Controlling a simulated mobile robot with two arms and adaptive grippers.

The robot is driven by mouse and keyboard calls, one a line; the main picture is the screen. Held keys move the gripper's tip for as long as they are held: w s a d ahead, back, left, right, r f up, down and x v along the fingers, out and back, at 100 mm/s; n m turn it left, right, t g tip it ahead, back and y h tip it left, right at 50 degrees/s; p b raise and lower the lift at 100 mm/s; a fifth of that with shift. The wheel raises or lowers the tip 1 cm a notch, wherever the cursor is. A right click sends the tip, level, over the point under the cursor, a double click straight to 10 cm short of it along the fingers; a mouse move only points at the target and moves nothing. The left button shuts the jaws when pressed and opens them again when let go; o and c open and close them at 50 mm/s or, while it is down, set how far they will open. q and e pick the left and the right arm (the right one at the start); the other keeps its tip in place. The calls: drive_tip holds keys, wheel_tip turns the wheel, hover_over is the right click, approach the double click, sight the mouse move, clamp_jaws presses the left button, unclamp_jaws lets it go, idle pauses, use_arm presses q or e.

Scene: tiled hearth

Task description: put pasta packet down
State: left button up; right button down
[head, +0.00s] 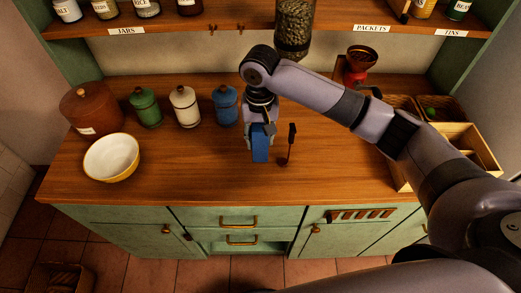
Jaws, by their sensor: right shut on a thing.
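My right gripper (261,131) points down over the middle of the wooden worktop (215,178). It is shut on the pasta packet (261,152), a small blue block whose lower part shows below the fingers. The packet is upright; I cannot tell whether its bottom touches the worktop. The fingers hide its upper part. My left gripper is not in view.
A dark utensil (290,145) stands just right of the packet. Blue (226,105), white (186,106) and green (146,107) canisters, a brown crock (90,108) and a bowl (111,157) stand left. A wooden crate (470,143) is at right. The front worktop is clear.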

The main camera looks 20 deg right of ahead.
drive_tip(key=shift+f+p, duration=0.4)
drive_tip(key=shift+f, duration=3.2)
drive_tip(key=c, duration=1.1)
unclamp_jaws()
drive_tip(key=shift+f, duration=0.1)
